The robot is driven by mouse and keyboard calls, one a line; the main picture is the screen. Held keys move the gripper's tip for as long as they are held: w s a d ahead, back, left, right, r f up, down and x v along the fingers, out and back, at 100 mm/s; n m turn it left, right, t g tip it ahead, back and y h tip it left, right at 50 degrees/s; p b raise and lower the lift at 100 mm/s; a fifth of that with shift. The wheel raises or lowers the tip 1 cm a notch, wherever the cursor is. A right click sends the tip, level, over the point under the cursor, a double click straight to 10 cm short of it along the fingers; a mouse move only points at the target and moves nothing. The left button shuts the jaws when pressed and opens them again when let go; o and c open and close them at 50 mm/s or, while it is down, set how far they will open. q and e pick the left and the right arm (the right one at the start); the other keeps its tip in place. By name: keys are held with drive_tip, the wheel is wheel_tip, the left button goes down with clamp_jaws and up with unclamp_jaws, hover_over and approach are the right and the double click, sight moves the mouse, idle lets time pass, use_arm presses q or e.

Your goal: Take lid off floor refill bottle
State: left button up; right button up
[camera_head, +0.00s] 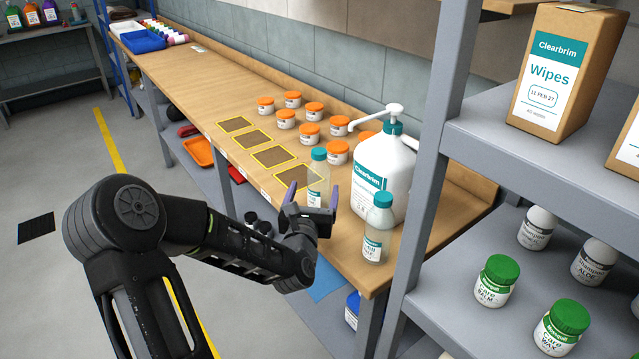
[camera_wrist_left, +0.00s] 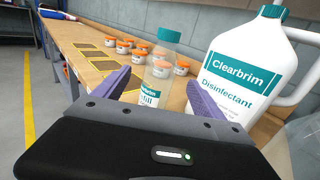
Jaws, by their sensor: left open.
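A clear refill bottle with a teal lid (camera_head: 319,155) stands upright on the wooden bench. In the left wrist view its lid (camera_wrist_left: 167,37) is on, and its label (camera_wrist_left: 150,93) ends in "fill"; the rest is hidden. My left gripper (camera_head: 313,192) is open at this bottle. In the left wrist view the purple fingers (camera_wrist_left: 163,92) show on either side of it, with visible gaps, and I see no grip on it. A second teal-capped bottle (camera_head: 379,222) stands nearer the bench's front corner; its label is too small to read. My right gripper is not in view.
Several orange-lidded jars (camera_head: 309,132) stand farther back. Yellow-edged dark squares (camera_head: 270,156) mark the bench (camera_head: 200,85). A grey shelf unit (camera_head: 500,135) with a wipes box (camera_head: 560,75) rises at right.

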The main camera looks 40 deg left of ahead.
sight(317, 181)
use_arm(q)
drive_tip(key=shift+x, duration=1.35)
drive_tip(key=shift+w, duration=0.1)
drive_tip(key=shift+w+a+p, duration=0.15)
drive_tip(key=shift+w+p, duration=0.15)
drive_tip(key=shift+w, duration=0.05)
drive_tip(key=p+x, duration=0.1)
drive_tip(key=x, duration=0.3)
drive_tip(key=shift+w+a, duration=0.1)
drive_tip(key=shift+w, duration=0.05)
drive_tip(key=shift+c, duration=0.5)
drive_tip(key=c, duration=1.5)
drive_tip(key=shift+r, duration=0.1)
